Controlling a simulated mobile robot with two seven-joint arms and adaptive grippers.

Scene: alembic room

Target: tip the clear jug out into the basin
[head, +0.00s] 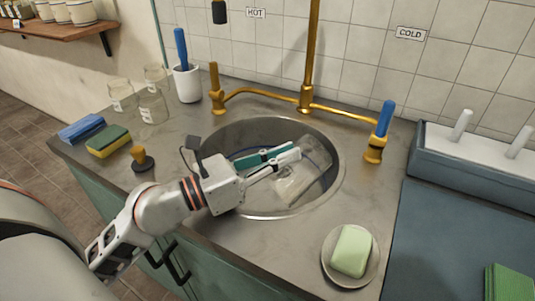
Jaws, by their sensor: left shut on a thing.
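The clear jug (308,174) is in the head view, tilted well over on its side inside the round metal basin (338,180). It is see-through, so its rim and any contents are hard to make out. My left gripper (280,157) reaches into the basin from the left and is shut on the jug. Its fingers hide part of the jug's near side. I cannot tell whether the jug touches the basin floor. My right gripper is not in view.
A brass tap (308,95) rises behind the basin, with a blue-handled valve (377,140) to its right. A soap dish (336,282) holds green soap at front right. A stopper (142,159), sponge (108,141) and glass jars (152,106) stand left.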

